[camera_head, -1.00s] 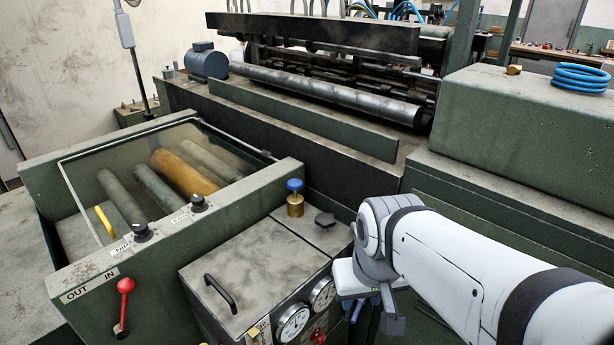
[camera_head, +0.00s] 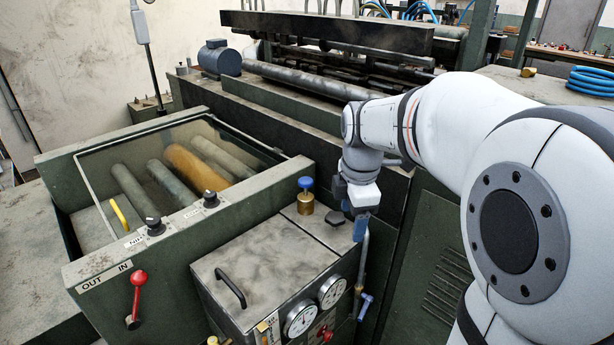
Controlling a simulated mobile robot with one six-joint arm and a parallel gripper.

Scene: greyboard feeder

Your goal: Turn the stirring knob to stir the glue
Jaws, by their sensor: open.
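The grey metal box with a worn lid (camera_head: 262,258) stands in the centre foreground. A dark lobed knob (camera_head: 333,216) on its back right top looks like the stirring knob, though no label on it is readable. A brass fitting with a blue cap (camera_head: 306,193) stands left of the knob. My gripper (camera_head: 355,222) points down with blue fingertips. It is open and empty, just right of the dark knob, apart from it in the picture. The gap between the fingers is hard to see from this angle. Any glue inside the box is hidden.
Left is a glass-covered roller unit (camera_head: 180,190) with two black dials (camera_head: 155,226) and a red lever (camera_head: 137,300). The box has a black handle (camera_head: 231,288) and two gauges (camera_head: 300,319). A blue lever valve (camera_head: 365,305) hangs below my gripper.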

